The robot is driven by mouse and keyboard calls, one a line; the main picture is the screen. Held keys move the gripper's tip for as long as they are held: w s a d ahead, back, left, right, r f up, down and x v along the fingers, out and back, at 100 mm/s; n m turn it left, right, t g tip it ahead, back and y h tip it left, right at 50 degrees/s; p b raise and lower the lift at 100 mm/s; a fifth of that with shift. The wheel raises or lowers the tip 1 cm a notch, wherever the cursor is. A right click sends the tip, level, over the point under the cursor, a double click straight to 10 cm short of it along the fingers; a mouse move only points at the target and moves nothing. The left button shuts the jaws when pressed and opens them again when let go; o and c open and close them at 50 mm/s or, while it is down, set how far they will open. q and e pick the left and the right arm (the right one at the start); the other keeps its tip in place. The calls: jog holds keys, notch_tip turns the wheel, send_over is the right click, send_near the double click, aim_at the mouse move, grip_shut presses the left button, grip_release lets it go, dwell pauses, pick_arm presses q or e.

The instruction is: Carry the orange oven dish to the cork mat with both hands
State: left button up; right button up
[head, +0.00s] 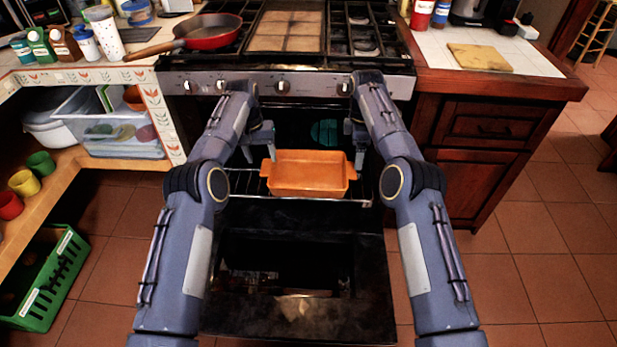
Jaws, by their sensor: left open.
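The orange oven dish (307,174) sits level on the wire rack in the open oven. It has a small handle at its left end and one at its right end. My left gripper (259,154) is open just above and behind the dish's left handle. My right gripper (355,157) is at the dish's right handle; I cannot tell its jaw state or whether it touches. The cork mat (479,57), a tan slab, lies flat and bare on the white tiled counter to the right of the stove.
The oven rack (240,186) sticks out above the lowered oven door (300,315). A red frying pan (210,32) stands on the stove, its handle pointing left. A green crate (50,280) is on the floor at left.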

aim_at(265, 170)
pick_arm(q)
jog(key=shift+d+f, duration=0.2)
jog(key=shift+f, duration=1.75)
jog(key=shift+d+f, duration=0.2)
jog(key=shift+f, duration=1.7)
pick_arm(e)
jog(key=shift+f, duration=3.9)
pick_arm(q)
jog(key=c, duration=1.1)
pick_arm(e)
jog(key=c, duration=1.1)
pick_arm(q)
grip_shut()
pick_arm(e)
jog(key=c, duration=0.7)
pick_arm(q)
jog(key=shift+r, duration=0.15)
pick_arm(e)
jog(key=shift+r, duration=0.15)
jog(key=shift+c, duration=0.2)
